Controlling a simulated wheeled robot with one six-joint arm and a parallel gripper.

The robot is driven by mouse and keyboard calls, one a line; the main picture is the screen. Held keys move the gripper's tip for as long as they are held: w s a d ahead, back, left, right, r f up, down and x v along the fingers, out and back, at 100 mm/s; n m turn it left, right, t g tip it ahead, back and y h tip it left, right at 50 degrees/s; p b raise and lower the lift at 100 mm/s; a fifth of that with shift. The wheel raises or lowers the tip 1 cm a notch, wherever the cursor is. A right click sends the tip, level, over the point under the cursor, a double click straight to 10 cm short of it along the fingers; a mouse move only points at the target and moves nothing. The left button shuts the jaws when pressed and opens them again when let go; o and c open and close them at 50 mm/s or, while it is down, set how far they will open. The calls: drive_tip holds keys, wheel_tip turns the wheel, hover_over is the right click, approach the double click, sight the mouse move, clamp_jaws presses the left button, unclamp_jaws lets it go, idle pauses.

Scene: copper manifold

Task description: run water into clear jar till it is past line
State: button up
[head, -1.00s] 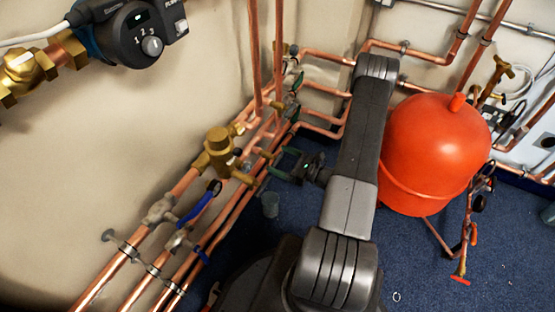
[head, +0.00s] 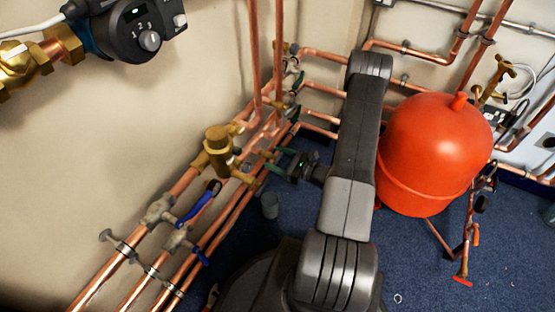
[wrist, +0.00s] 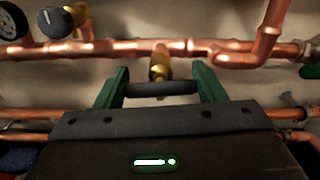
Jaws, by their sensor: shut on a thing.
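A small grey, see-through jar (head: 269,205) stands on the blue floor below the pipes, just under and left of my gripper. Its line and any water in it are too small to make out. My gripper (head: 280,159) is at the brass fittings beside the pipes in the head view. In the wrist view, the green fingers of my gripper (wrist: 162,88) are shut on a dark bar-shaped handle (wrist: 160,88). A brass tap body (wrist: 159,65) sits just behind the handle, under a copper pipe. No water stream can be made out.
Copper pipes (head: 195,240) with blue lever valves (head: 199,205) run along the left wall. A large red tank (head: 430,150) stands right of my arm. A brass valve (head: 217,148) is left of my gripper. Blue floor (head: 410,255) is open at the front right.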

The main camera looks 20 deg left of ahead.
drive_tip(key=shift+n+b, duration=0.45)
drive_tip(key=shift+n, duration=0.45)
drive_tip(key=o, duration=1)
drive_tip(key=d, duration=0.4)
drive_tip(key=d+p, duration=0.1)
drive_tip(key=d, duration=0.4)
drive_tip(key=s+d+p, duration=0.1)
drive_tip(key=d, duration=0.3)
drive_tip(key=shift+s+d, duration=0.1)
drive_tip(key=shift+d, duration=0.3)
